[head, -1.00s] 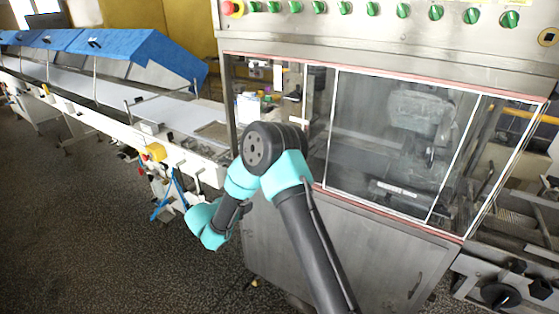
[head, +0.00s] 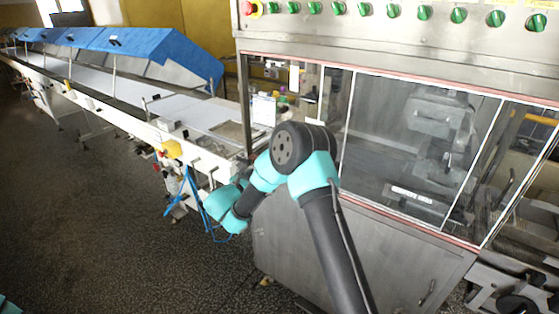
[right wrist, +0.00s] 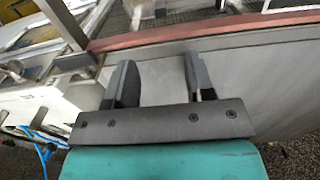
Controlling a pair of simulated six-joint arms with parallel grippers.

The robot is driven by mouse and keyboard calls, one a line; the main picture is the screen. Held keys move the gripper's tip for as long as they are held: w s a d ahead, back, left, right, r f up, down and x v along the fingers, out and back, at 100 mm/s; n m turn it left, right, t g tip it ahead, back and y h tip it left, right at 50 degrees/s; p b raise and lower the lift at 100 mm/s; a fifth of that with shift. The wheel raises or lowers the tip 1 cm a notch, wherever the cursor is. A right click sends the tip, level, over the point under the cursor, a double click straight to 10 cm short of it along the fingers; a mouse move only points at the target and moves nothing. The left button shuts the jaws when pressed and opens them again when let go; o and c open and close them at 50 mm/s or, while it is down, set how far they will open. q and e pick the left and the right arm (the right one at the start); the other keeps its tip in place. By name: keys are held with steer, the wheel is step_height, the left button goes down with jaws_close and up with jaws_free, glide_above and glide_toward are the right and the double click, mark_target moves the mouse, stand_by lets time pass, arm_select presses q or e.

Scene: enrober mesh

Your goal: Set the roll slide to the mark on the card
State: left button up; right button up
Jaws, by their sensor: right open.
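My right arm crosses the middle of the head view; its gripper is hidden there. In the right wrist view my right gripper (right wrist: 158,78) is open, with nothing between its two dark fingers. It faces the steel machine's side, below a reddish frame edge. A small white card-like panel (head: 264,108) with a dark top stands behind the machine's left opening in the head view. I cannot read a mark on it. I cannot make out the roll slide for certain. My left gripper is not in view.
The steel enrober cabinet (head: 330,245) with clear windows fills the right, with a row of green knobs (head: 422,13) above. A long white conveyor (head: 110,82) with blue covers (head: 150,45) runs off to the left. A yellow box (head: 172,149) sits on its near side. Speckled floor at lower left is clear.

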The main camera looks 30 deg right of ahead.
steer(key=x, duration=1.4)
steer(key=shift+d, duration=0.2)
jaws_close()
